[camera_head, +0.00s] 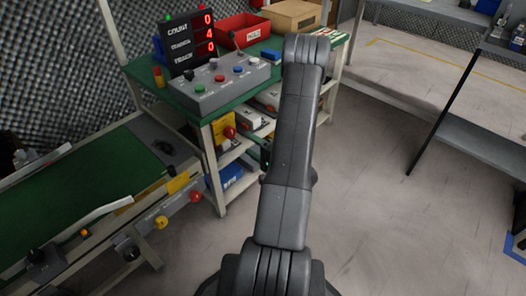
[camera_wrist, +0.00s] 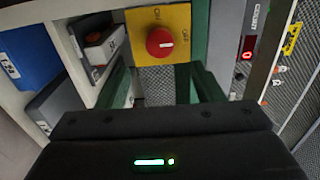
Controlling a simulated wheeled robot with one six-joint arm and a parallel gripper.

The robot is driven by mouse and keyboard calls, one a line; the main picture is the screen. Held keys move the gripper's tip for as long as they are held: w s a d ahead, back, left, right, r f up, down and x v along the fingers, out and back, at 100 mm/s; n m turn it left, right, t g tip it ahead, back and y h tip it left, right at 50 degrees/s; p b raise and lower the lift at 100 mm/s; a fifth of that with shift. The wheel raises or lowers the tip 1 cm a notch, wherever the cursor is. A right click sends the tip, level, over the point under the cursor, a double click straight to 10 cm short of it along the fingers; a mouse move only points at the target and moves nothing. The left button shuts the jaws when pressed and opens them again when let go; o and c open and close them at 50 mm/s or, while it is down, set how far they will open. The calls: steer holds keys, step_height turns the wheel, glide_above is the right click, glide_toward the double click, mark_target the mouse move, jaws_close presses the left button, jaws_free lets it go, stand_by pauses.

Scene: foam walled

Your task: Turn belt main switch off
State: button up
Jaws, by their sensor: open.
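The belt main switch is a red round knob (camera_wrist: 160,42) on a yellow plate (camera_wrist: 140,22) marked ON and OFF. The knob has a short white mark lying roughly sideways in the wrist view; I cannot tell for sure which label it points at. In the head view the yellow plate (camera_head: 219,128) and red knob (camera_head: 229,132) sit below the green tabletop, left of my arm. My gripper (camera_wrist: 158,84) is open, with dark green fingers spread below the knob in the wrist view, apart from it. In the head view my arm mostly hides the gripper.
A green-topped bench (camera_head: 215,106) bears a grey button box (camera_head: 222,86), a counter display (camera_head: 188,42) and a red bin (camera_head: 243,29). Shelves beneath hold boxes, including a blue one (camera_wrist: 22,55). A conveyor (camera_head: 85,185) stands left.

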mark_target(233, 133)
steer(key=shift+p+v, duration=0.35)
steer(key=shift+v, duration=2.25)
steer(key=shift+a, duration=0.1)
steer(key=b+x, duration=0.2)
steer(key=x, duration=1.1)
steer(key=shift+w+a, duration=0.25)
